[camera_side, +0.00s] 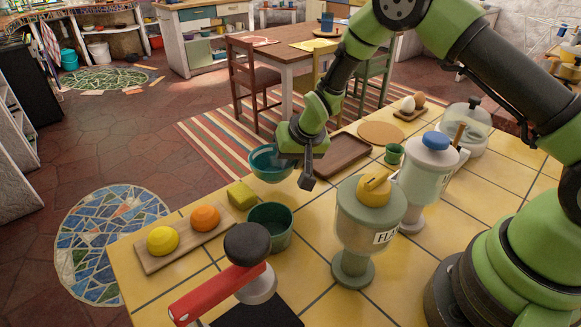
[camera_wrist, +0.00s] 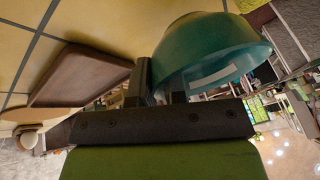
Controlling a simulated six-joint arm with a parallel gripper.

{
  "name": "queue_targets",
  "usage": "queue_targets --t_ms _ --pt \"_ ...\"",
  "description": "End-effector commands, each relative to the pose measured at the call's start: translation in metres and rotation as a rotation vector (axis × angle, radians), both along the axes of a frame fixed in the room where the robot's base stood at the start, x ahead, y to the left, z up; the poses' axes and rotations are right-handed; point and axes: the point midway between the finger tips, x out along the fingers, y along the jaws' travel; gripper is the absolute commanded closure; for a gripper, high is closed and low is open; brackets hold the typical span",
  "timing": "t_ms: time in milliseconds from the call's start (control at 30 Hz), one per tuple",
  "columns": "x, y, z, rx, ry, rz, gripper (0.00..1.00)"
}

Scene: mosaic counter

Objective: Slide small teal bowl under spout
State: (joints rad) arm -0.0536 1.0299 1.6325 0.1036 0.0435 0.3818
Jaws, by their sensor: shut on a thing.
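The small teal bowl (camera_side: 268,166) is at the far edge of the counter in the side view, left of my gripper (camera_side: 296,160). My gripper is shut on the bowl's rim. In the wrist view the teal bowl (camera_wrist: 215,55) fills the top middle, with the dark fingers (camera_wrist: 160,88) at its side. Two dispensers stand to the right: one with a yellow lid (camera_side: 374,188) and a partly hidden label, one with a blue lid (camera_side: 436,141). I cannot clearly make out a spout on either.
A dark green pot (camera_side: 272,223) and yellow block (camera_side: 241,195) stand near the bowl. A brown tray (camera_side: 342,157) lies right of my gripper; it also shows in the wrist view (camera_wrist: 80,75). A board (camera_side: 160,262) with fruit and a red-handled object (camera_side: 215,295) are in front.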

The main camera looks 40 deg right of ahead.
Motion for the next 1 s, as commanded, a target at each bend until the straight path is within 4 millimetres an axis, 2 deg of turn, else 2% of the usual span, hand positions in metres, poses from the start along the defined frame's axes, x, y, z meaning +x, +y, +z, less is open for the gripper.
queue_targets --t_ms 33,100,367,467,533,633,1000 --pt "0.002 0.000 0.017 0.001 -0.012 0.001 1.00" --pt "0.002 0.000 0.032 0.001 -0.010 0.001 1.00" --pt "0.002 -0.001 0.076 0.002 -0.010 0.002 1.00" --pt "0.002 -0.001 0.103 0.002 -0.013 0.002 1.00" --pt "0.002 -0.001 0.127 0.002 -0.016 0.001 1.00" --pt "-0.004 -0.007 0.117 0.003 0.000 0.068 1.00" --pt "-0.020 -0.025 0.109 0.008 -0.001 0.415 1.00"
